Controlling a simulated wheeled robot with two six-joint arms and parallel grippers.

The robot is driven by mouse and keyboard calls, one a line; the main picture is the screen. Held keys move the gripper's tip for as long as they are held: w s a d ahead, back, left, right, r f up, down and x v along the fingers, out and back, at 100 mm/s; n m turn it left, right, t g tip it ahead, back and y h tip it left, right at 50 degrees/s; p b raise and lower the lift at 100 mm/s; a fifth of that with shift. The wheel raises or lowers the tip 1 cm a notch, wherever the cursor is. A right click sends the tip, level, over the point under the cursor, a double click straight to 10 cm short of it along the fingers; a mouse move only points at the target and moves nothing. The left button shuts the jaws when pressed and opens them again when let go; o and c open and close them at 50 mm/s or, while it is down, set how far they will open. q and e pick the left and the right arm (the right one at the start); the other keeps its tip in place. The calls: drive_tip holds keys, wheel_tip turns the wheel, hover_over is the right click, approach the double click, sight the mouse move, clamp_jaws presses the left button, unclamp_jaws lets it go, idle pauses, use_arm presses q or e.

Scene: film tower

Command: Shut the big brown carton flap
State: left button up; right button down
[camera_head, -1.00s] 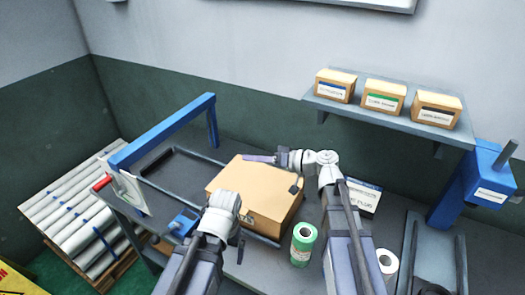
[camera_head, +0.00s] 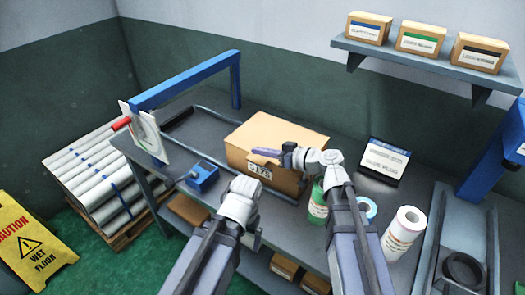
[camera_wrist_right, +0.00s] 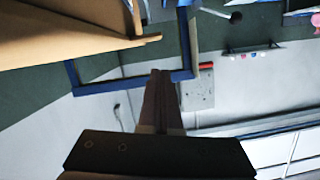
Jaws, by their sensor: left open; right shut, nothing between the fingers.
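The big brown carton (camera_head: 240,152) stands on the grey workbench, with a "3178" label on its front. Its top looks covered in the head view; I cannot tell whether the flap lies fully flat. In the right wrist view a brown cardboard panel (camera_wrist_right: 60,30) with thin edges fills the upper left. My right gripper (camera_head: 265,153) is shut and empty, in front of the carton near its upper front edge; its fingers also show in the wrist view (camera_wrist_right: 161,95). I cannot tell whether they touch cardboard. My left gripper (camera_head: 243,187) is open, lower and in front of the carton; its fingertips are mostly hidden.
A blue frame (camera_head: 185,82) and a blue block (camera_head: 203,177) are left of the carton. Small boxes (camera_head: 420,38) sit on the wall shelf.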

idle(0.7)
use_arm(q)
wheel_tip(320, 180, up, 10)
drive_tip(key=p, duration=1)
drive_tip(key=shift+f, duration=0.15)
use_arm(e)
wheel_tip(320, 180, up, 10)
drive_tip(key=shift+s+f, duration=0.1)
drive_tip(key=shift+f, duration=0.1)
